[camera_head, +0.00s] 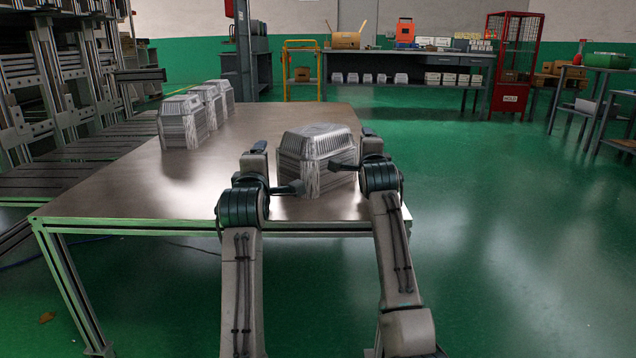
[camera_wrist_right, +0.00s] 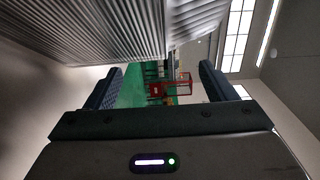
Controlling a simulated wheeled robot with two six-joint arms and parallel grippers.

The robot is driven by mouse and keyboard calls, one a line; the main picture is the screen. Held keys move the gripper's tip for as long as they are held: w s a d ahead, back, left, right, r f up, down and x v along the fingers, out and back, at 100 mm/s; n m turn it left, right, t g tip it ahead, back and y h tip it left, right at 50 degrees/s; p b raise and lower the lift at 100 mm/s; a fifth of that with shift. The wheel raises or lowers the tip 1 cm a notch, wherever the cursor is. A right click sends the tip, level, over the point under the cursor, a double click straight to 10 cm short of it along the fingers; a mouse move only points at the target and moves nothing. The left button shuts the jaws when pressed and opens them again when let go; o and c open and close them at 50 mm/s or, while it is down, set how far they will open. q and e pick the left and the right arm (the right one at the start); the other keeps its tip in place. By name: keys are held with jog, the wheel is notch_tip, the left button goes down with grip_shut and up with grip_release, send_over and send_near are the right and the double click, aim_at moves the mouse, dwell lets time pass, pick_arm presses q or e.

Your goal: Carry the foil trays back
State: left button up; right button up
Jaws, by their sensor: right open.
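A silvery ribbed foil tray (camera_head: 318,145), looking like a stack with a narrower upper part, stands upright near the table's front right. My left gripper (camera_head: 274,168) is at its left side, fingers spread apart. My right gripper (camera_head: 355,149) is at its right side, open; one finger reaches in front of the tray's near face. In the right wrist view the open right gripper (camera_wrist_right: 160,86) shows nothing between its fingers, and the ribbed foil wall (camera_wrist_right: 85,30) fills the upper left. Whether the fingers touch the foil cannot be told. More foil trays (camera_head: 183,122) stand in a row at the table's back left.
The metal table (camera_head: 110,190) is bare between the row and the near tray. Shelving racks (camera_head: 50,90) stand along its left side. A workbench (camera_head: 405,65) and red cage (camera_head: 508,60) are far behind. The green floor is open to the right.

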pick_arm(q)
jog(key=shift+s, duration=0.2)
pick_arm(e)
jog(key=shift+s, duration=0.35)
jog(key=s, duration=1.1)
jog(key=shift+s, duration=0.2)
